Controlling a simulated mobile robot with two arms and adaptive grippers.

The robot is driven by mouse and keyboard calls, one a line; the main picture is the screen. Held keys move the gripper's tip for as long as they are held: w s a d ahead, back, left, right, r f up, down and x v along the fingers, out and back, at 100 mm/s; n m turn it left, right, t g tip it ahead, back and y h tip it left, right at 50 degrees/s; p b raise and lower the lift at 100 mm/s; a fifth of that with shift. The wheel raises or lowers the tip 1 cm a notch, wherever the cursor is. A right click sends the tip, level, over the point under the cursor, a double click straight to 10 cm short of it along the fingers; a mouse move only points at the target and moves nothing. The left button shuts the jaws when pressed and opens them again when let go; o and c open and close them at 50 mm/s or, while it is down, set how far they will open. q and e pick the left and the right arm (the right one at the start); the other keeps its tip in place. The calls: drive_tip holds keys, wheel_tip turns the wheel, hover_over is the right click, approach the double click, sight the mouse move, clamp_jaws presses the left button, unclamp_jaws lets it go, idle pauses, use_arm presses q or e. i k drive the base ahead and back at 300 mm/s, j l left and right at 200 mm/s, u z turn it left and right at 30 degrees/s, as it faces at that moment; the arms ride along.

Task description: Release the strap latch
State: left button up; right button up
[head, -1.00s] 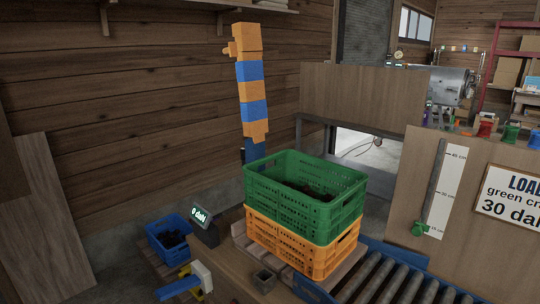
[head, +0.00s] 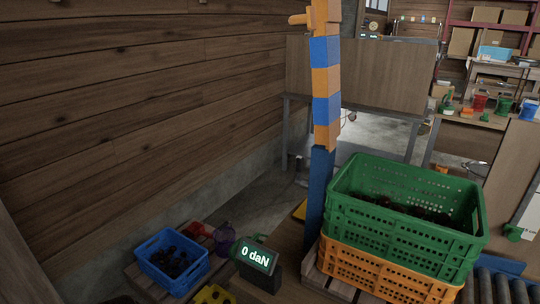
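I cannot make out a strap or its latch in the head view. A green crate (head: 385,222) with dark contents, perhaps chestnuts, sits on an orange crate (head: 375,272). A post with orange and blue bands (head: 326,80) stands behind their left side on a blue base (head: 319,195), with an orange peg near its top. A small display (head: 257,258) left of the crates reads "0 daN". Neither of my grippers shows.
A blue crate (head: 152,267) with dark contents stands at lower left beside a purple container (head: 224,240). A yellow object (head: 213,294) is cut off at the bottom edge. Rollers (head: 497,289) lie at lower right. A wooden panel (head: 355,75) stands behind.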

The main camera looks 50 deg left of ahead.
sight(299, 160)
drive_tip(key=k+j, duration=0.1)
drive_tip(key=j, duration=0.45)
drive_tip(key=k+j, duration=0.1)
drive_tip(key=j, duration=0.4)
drive_tip(key=k+j, duration=0.1)
drive_tip(key=j, duration=0.95)
drive_tip(key=k+j, duration=0.15)
drive_tip(key=j, duration=0.4)
drive_tip(key=i+j, duration=0.2)
drive_tip(key=j, duration=0.15)
drive_tip(key=i+j+u, duration=0.1)
drive_tip(key=j, duration=0.3)
drive_tip(key=i, duration=0.05)
